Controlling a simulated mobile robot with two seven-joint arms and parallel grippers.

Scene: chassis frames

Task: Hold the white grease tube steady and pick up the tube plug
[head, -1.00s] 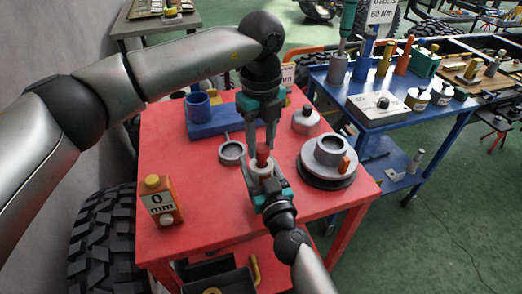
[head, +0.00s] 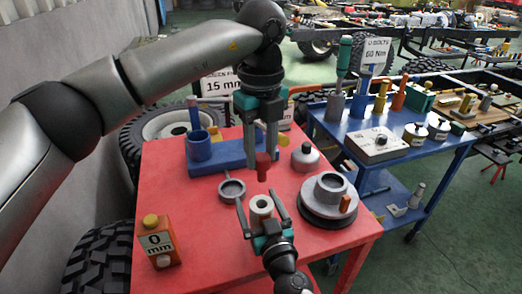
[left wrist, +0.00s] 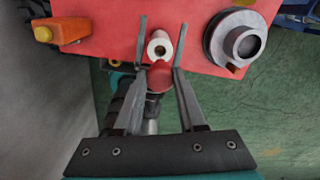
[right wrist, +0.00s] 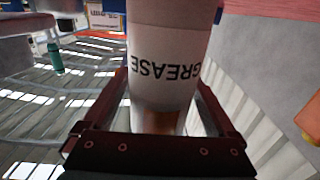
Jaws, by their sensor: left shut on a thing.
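The red tube plug (head: 263,171) is held between the fingertips of my left gripper (head: 262,153), above the tube and apart from it. It also shows in the left wrist view (left wrist: 159,76). The white grease tube (head: 260,206) is upright with its open round mouth facing up. My right gripper (head: 260,204) is open, with one finger on each side of the tube. The tube's GREASE lettering (right wrist: 166,68) appears upside down in the right wrist view. The tube's foot is hidden in the head view.
On the red table (head: 214,235) are a grey ring (head: 231,190), a grey flanged hub (head: 328,196), a round grey canister (head: 305,157), a blue block with a cup (head: 199,147), and an orange 0 mm box (head: 158,242). A blue cart (head: 331,121) stands right.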

